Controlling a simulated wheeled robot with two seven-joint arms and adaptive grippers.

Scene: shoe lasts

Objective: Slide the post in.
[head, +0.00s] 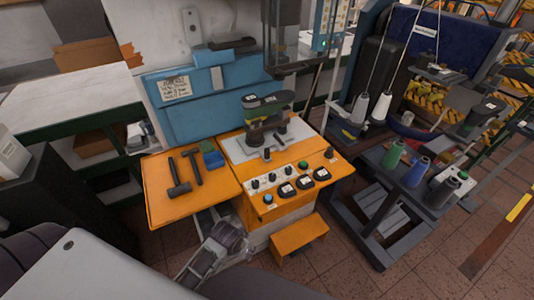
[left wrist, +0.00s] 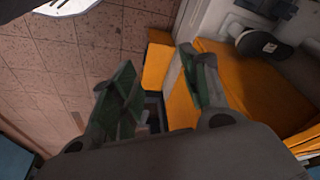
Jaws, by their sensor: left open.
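The orange workstation (head: 190,190) has a light plate (head: 262,145) with a short dark upright piece (head: 267,154) on it. I cannot tell whether this is the post. The orange step (left wrist: 157,65) shows beyond the fingers. My right gripper is not in view.
Two hammers (head: 178,175) lie on the left orange top. Black labelled pieces (head: 304,183) and knobs line the front panel. The orange step (head: 298,236) stands on the floor. A dark stand with thread cones (head: 416,172) is at the right. Tiled floor is clear between them.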

